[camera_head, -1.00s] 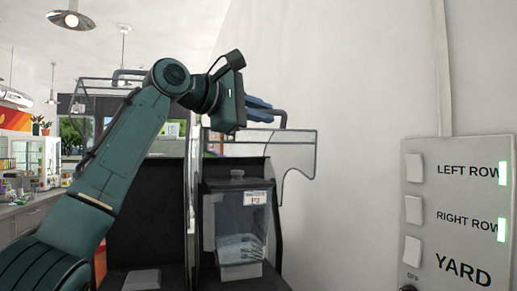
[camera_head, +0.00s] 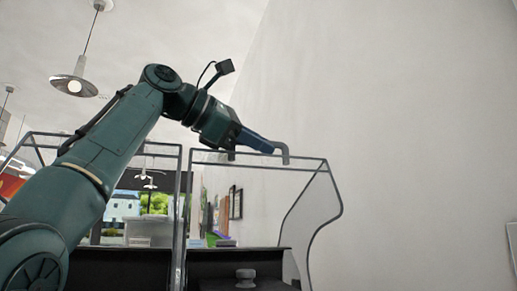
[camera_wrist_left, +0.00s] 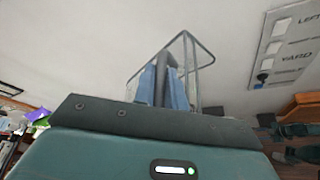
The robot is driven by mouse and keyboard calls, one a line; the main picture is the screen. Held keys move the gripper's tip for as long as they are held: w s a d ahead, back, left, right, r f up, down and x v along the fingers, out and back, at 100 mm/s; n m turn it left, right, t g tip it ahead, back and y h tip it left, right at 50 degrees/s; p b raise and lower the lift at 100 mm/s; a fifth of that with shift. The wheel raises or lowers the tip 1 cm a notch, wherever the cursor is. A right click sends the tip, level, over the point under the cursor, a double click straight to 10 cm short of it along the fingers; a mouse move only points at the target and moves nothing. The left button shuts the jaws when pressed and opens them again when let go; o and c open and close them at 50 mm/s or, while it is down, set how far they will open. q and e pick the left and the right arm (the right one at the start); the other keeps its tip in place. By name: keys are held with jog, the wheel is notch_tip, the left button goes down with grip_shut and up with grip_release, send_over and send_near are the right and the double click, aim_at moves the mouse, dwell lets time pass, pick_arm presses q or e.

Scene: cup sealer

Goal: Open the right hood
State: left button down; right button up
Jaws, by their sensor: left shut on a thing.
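The right hood (camera_head: 318,166) is a clear cover with a thin grey frame and a curved side edge. It stands up over the dark right compartment in the head view. A grey bar handle (camera_head: 285,153) rises from its top edge. My left gripper (camera_head: 262,146) comes in from the left, tilted slightly down, with its blue fingers shut on this handle. In the left wrist view the blue fingers (camera_wrist_left: 163,88) close around a grey bar, with the hood's frame (camera_wrist_left: 190,45) beyond them. My right gripper is not in view.
The left hood's clear frame (camera_head: 90,137) stands beside it, partly behind my left arm. A grey lid knob (camera_head: 245,274) shows low in the right compartment. A plain wall (camera_head: 420,130) is to the right. A switch panel (camera_wrist_left: 290,45) shows in the left wrist view.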

pick_arm(q)
jog(key=shift+w+a+f, duration=0.1)
jog(key=shift+w+f, duration=0.05)
jog(key=shift+w, duration=0.1)
jog(key=c, duration=1.5)
grip_release()
jog(key=shift+w, duration=0.1)
jog(key=shift+o, duration=0.2)
jog(key=shift+s+a, duration=0.1)
jog(key=shift+s, duration=0.1)
jog(key=b+v, duration=0.1)
jog(key=v, duration=1.2)
